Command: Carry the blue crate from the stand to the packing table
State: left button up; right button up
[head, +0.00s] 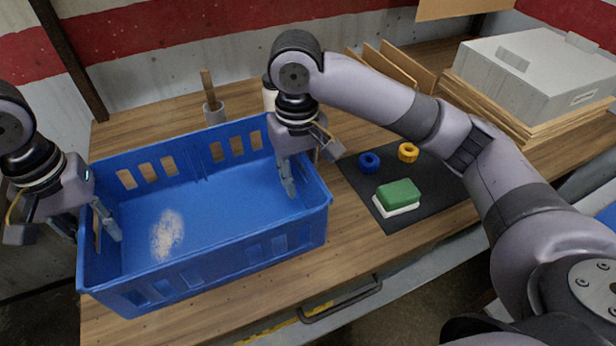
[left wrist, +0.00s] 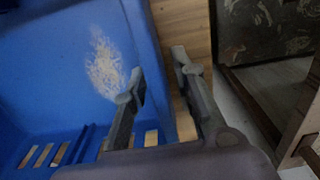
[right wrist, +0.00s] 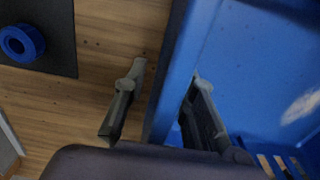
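The blue crate (head: 200,265) sits on a wooden-topped table (head: 400,262) at the left in the head view, empty except for a pale worn patch on its floor. My left gripper (head: 92,225) is at the crate's left end, one finger inside and one outside the end wall; the left wrist view shows its fingers apart (left wrist: 158,82). My right gripper (head: 310,170) straddles the right end wall the same way; the right wrist view shows a gap between its outer finger and the wall (right wrist: 163,90). Neither gripper is visibly clamped on the wall.
Right of the crate, a dark mat (head: 440,200) holds a green-and-white block (head: 398,195), a blue ring (head: 369,162) and a yellow ring (head: 408,152). A grey box (head: 535,75) on cardboard stands back right. A cup with a stick (head: 213,112) is behind the crate.

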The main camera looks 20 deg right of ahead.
pick_arm(q)
notch_tip(320, 180, up, 9)
jog(key=shift+r, duration=0.1)
pick_arm(e)
notch_tip(320, 180, up, 12)
dwell(0.7)
dwell(0.4)
